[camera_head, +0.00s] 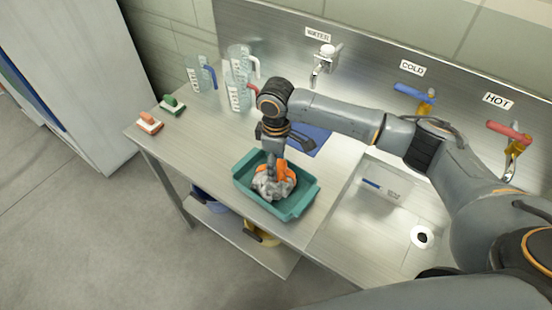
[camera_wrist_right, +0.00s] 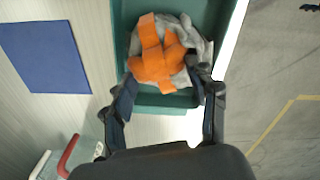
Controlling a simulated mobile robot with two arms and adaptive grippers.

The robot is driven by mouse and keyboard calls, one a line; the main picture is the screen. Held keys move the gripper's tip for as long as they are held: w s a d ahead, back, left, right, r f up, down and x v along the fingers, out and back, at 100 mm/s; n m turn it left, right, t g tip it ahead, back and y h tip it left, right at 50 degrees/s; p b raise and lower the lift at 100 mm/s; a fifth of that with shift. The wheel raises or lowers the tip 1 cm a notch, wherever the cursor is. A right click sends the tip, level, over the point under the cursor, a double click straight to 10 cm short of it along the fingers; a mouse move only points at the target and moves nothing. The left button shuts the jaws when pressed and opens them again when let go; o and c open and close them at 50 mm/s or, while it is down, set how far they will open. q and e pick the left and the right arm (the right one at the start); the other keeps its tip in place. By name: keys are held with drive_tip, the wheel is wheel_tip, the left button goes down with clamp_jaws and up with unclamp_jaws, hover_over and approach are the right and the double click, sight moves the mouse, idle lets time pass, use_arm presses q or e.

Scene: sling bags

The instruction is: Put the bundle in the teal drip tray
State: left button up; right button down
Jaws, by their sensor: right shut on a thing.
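The bundle (camera_head: 275,188) is a grey, crumpled cloth with orange straps. It lies inside the teal drip tray (camera_head: 299,204) on the steel counter. In the right wrist view the bundle (camera_wrist_right: 165,52) shows its orange straps on top, with the tray's teal wall (camera_wrist_right: 214,18) around it. My right gripper (camera_head: 269,174) reaches down from above into the tray and is shut on the bundle. In the right wrist view its fingers (camera_wrist_right: 166,84) sit at either side of the bundle's near edge. Whether the bundle's underside touches the tray floor is hidden. My left gripper is not in view.
A blue mat (camera_head: 309,138) lies behind the tray. Clear jugs (camera_head: 240,92) stand at the back left, with a green brush (camera_head: 172,104) and an orange brush (camera_head: 149,123) beyond. A sink (camera_head: 375,215) is right of the tray. The counter's front edge is close.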

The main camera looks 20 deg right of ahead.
drive_tip(key=shift+c, duration=2)
unclamp_jaws()
drive_tip(key=shift+f, duration=0.15)
wheel_tip(320, 180, up, 12)
drive_tip(key=b, duration=0.3)
drive_tip(key=shift+r, duration=0.2)
